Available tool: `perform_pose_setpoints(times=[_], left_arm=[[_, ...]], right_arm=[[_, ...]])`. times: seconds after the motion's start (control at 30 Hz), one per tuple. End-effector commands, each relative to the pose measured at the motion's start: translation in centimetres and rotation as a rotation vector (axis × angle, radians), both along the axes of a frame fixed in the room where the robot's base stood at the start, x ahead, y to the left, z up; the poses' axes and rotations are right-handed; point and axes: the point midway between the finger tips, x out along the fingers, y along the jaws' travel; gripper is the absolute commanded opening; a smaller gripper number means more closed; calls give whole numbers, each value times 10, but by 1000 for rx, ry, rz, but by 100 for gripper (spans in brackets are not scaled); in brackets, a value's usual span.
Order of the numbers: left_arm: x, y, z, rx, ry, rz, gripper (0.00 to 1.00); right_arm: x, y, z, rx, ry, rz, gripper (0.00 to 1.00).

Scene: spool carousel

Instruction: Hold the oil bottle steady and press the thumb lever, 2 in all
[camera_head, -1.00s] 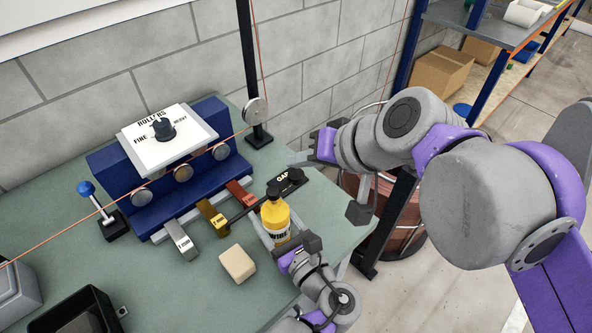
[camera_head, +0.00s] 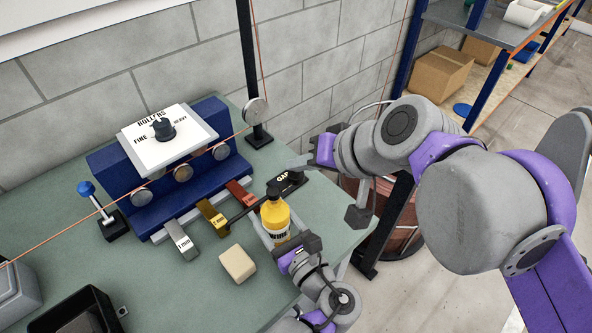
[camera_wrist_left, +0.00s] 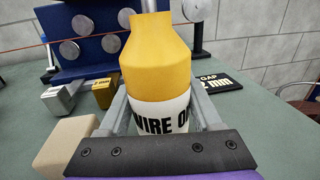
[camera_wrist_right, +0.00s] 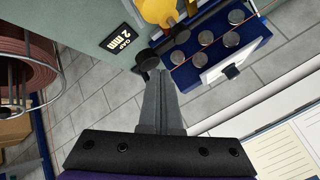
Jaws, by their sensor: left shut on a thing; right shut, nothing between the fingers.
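The yellow oil bottle (camera_head: 275,215) stands upright on the bench with a white "WIRE O..." label. My left gripper (camera_head: 277,238) is shut on it low down; in the left wrist view its fingers flank the bottle (camera_wrist_left: 157,75). The black thumb lever (camera_head: 272,190) shows at the bottle's top in the head view; it is out of sight in the left wrist view. My right gripper (camera_head: 300,161) is shut and empty, up and right of the bottle. In the right wrist view its closed fingertips (camera_wrist_right: 160,78) are close to a round black end (camera_wrist_right: 147,60); I cannot tell whether they touch.
A blue roller unit (camera_head: 160,190) with a white "ROLLERS" panel stands behind. Grey, yellow and red gauge blocks (camera_head: 212,217) lie before it. A "GAP 2 mm" plate (camera_wrist_right: 122,40) lies near the bottle. A beige block (camera_head: 237,264) sits left of my left gripper.

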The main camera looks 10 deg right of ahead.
Motion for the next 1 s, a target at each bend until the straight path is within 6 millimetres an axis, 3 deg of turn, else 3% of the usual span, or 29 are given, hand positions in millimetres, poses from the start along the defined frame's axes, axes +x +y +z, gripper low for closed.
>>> perform_pose_setpoints(times=[1.0], left_arm=[[0,0,0,0,0,0,0]], right_arm=[[0,0,-12,0,0,0,0]])
